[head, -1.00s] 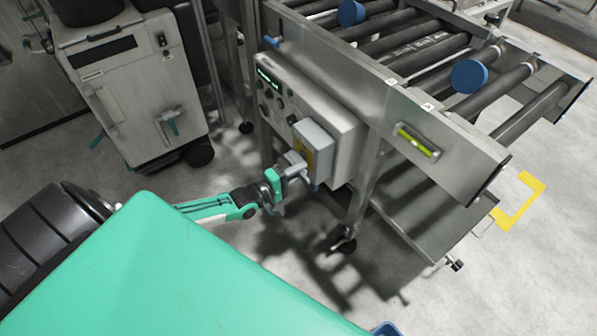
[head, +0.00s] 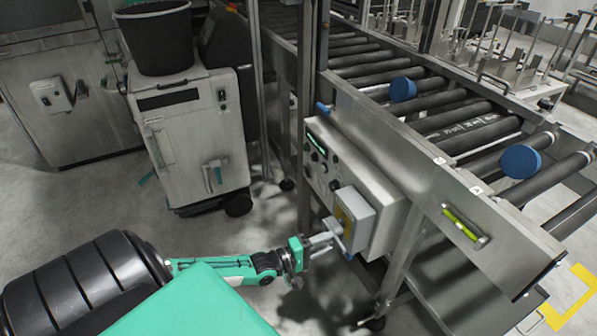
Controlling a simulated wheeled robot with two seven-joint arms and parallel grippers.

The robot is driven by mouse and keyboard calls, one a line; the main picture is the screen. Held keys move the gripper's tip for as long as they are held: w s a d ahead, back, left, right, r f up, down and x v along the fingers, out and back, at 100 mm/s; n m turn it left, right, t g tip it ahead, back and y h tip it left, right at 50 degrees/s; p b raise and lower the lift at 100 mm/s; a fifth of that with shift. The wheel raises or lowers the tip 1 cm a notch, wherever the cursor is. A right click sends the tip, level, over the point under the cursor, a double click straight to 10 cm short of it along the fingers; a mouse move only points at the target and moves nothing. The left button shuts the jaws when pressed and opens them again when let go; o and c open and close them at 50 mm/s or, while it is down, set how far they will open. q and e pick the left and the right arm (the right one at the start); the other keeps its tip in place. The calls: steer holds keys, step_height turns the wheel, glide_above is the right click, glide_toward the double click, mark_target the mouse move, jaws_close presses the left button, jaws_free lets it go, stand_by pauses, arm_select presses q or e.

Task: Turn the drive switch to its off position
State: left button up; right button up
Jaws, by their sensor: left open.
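A grey switch box (head: 360,222) with a yellow plate (head: 341,221) on its left face is mounted on the control panel (head: 370,180) of the roller conveyor. I take it to be the drive switch. My left gripper (head: 332,238) is at the yellow face, pointing right, with its jaws open around or just beside the switch handle. The fingers cover the handle, so I cannot tell its position or whether they touch it. My right gripper is not in view.
The roller conveyor (head: 480,215) runs above and behind the panel, with blue round discs (head: 520,161) along it. A metal cabinet (head: 190,130) carrying a black bucket (head: 153,40) stands at the left. Bare floor (head: 230,228) lies between.

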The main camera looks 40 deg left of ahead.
arm_select(q)
steer(key=v, duration=1)
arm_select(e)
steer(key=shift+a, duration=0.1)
